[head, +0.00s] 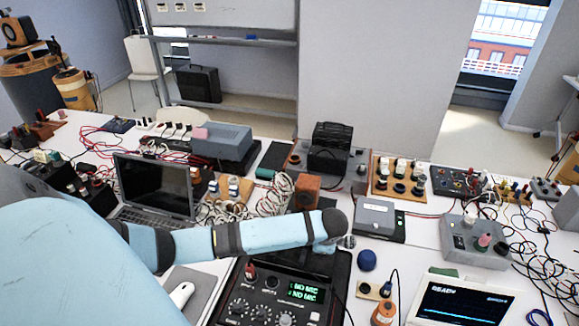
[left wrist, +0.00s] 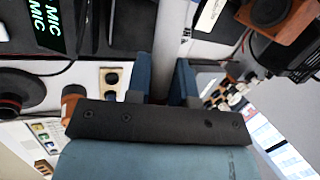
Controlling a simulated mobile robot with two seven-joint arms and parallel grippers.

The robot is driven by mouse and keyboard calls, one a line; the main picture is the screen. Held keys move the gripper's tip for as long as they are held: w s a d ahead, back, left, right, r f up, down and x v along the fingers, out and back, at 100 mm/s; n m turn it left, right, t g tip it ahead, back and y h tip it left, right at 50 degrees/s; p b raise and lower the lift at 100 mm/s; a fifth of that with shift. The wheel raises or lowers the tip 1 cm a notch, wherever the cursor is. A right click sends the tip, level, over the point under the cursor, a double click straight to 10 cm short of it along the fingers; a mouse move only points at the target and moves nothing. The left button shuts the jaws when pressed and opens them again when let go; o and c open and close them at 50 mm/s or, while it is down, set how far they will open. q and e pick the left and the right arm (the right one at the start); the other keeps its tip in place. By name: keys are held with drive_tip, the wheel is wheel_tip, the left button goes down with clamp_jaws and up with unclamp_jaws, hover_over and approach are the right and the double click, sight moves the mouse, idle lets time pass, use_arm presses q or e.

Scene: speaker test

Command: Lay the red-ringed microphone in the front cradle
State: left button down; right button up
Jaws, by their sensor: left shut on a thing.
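My left gripper (head: 335,242) reaches in over the bench, above the black surface behind the mixer. In the left wrist view its two blue fingers (left wrist: 169,82) are shut on a pale grey rod, which looks like the microphone's handle (left wrist: 170,35). A small silvery rounded end (head: 347,241) shows just right of the gripper in the head view, probably the microphone's head. I cannot see a red ring on the held piece. A dark round thing with a red ring (left wrist: 15,92) lies at the left edge of the wrist view. I cannot make out the front cradle. My right gripper is out of view.
The black mixer (head: 275,300) has a green "NO MIC" display. A laptop (head: 155,185) is left. Cables and boxes crowd the back.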

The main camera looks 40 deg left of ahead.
use_arm(q)
drive_tip(key=s+a+m+g+y+p, duration=0.1)
drive_tip(key=s+a+y+p, duration=0.15)
drive_tip(key=a, duration=0.65)
drive_tip(key=shift+h, duration=0.25)
drive_tip(key=f+b, duration=0.4)
drive_tip(key=shift+s+d+f+b, duration=0.1)
drive_tip(key=shift+s+f+b, duration=0.2)
drive_tip(key=shift+s+f, duration=0.1)
drive_tip(key=shift+f+b, duration=0.95)
drive_tip(key=shift+b, duration=0.3)
drive_tip(key=shift+f, duration=1.75)
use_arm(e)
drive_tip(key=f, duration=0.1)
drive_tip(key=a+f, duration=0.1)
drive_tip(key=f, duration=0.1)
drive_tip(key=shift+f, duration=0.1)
